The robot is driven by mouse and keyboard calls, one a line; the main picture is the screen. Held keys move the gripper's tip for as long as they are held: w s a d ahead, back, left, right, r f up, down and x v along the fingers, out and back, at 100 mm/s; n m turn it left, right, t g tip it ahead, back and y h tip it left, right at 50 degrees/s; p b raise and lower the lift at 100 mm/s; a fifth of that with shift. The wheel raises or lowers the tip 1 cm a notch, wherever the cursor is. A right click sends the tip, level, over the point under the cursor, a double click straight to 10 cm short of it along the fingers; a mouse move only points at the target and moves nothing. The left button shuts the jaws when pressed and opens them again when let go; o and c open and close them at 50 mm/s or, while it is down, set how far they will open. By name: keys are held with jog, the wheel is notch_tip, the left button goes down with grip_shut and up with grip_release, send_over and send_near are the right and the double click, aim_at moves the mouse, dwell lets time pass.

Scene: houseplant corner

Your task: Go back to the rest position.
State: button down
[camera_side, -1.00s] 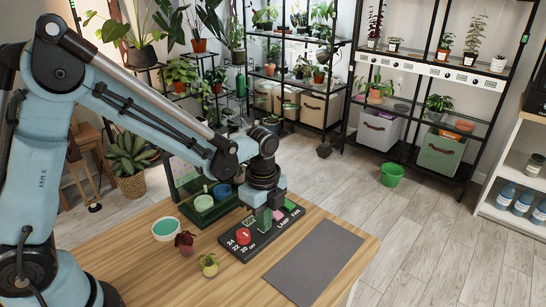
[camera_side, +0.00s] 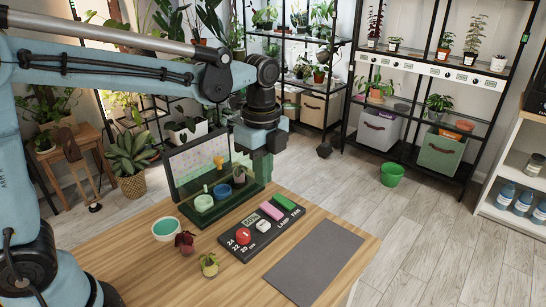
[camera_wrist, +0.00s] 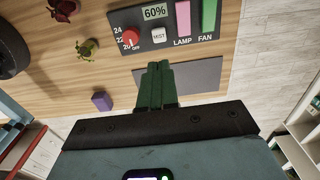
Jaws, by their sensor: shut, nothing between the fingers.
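My gripper (camera_side: 257,163) is raised above the back of the wooden table, in front of the green-framed stand. Its green fingers (camera_wrist: 157,85) are shut together with nothing between them in the wrist view. Below it lies a black control panel (camera_side: 241,254) with a red dial (camera_side: 243,233), a white MIST button (camera_side: 263,226), a pink LAMP switch (camera_side: 271,211) and a green FAN switch (camera_side: 284,202). The panel also shows in the wrist view, ahead of the fingers, with a display reading 60% (camera_wrist: 155,12). My gripper is clear of the panel.
A grey mat (camera_side: 314,262) lies right of the panel. A teal-topped bowl (camera_side: 166,229) and two small plants (camera_side: 185,242) (camera_side: 209,264) stand at the left. The green-framed stand (camera_side: 176,184) rises at the table's back. A purple block (camera_wrist: 102,101) shows in the wrist view.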

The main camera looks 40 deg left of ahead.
aim_at(261, 226)
jog(key=shift+r, duration=0.55)
dwell(2.2)
jog(key=n+t, duration=0.3)
jog(key=f+n+t, duration=0.1)
jog(key=n+t, duration=0.2)
jog(key=s+f+n+t+y, duration=0.1)
jog(key=n+t, duration=0.2)
jog(key=n, duration=0.1)
jog(key=shift+f, duration=0.1)
jog(key=shift+f, duration=0.1)
jog(key=shift+f, duration=4.3)
jog(key=shift+f, duration=0.2)
